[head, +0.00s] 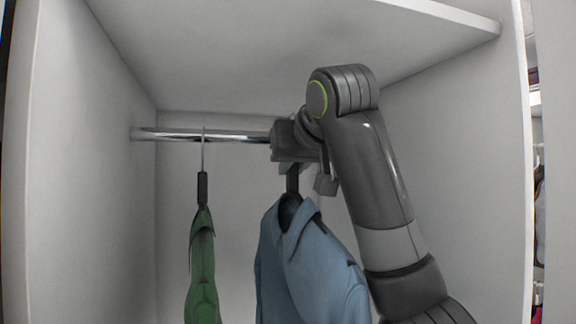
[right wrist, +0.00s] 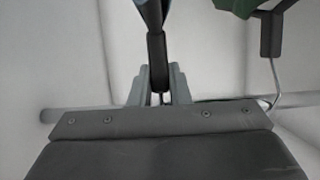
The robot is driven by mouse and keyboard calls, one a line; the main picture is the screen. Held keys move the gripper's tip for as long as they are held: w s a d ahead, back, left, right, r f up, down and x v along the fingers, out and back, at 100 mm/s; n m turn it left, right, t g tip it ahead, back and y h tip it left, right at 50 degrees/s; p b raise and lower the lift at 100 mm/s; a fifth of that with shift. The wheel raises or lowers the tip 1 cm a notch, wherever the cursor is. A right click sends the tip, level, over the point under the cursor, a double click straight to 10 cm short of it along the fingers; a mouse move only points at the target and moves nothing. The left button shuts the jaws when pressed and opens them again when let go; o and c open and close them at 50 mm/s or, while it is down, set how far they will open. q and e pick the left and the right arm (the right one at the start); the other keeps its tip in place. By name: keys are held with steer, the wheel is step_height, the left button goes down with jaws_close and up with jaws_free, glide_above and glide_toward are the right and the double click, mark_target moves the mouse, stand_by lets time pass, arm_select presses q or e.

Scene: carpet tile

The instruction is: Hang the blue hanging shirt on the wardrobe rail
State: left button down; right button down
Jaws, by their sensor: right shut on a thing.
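The blue shirt (head: 308,262) hangs upright from a dark hanger (head: 293,183) below my right gripper (head: 295,166). My right gripper is shut on the hanger's neck; the right wrist view shows the dark neck (right wrist: 157,48) between the two fingers (right wrist: 158,86). The metal wardrobe rail (head: 178,135) runs across the wardrobe, and my gripper covers part of it. The rail also shows in the right wrist view (right wrist: 290,101). The hanger's hook is hidden, so I cannot tell whether it is over the rail. My left gripper is not in view.
A green shirt (head: 203,265) hangs on the rail to the left of the blue one; its hook (right wrist: 271,85) shows in the right wrist view. A white shelf (head: 440,15) is above, and white side walls (head: 90,180) stand left and right. Bare rail lies between the green shirt's hook and my gripper.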

steer(key=s+b, duration=0.1)
steer(key=s+d+b, duration=0.1)
steer(key=s, duration=0.1)
steer(key=s+b, duration=0.1)
steer(key=s, duration=0.1)
steer(key=shift+d, duration=0.25)
steer(key=shift+s+d+b, duration=0.3)
steer(key=shift+s+b, duration=0.25)
steer(key=shift+s, duration=0.15)
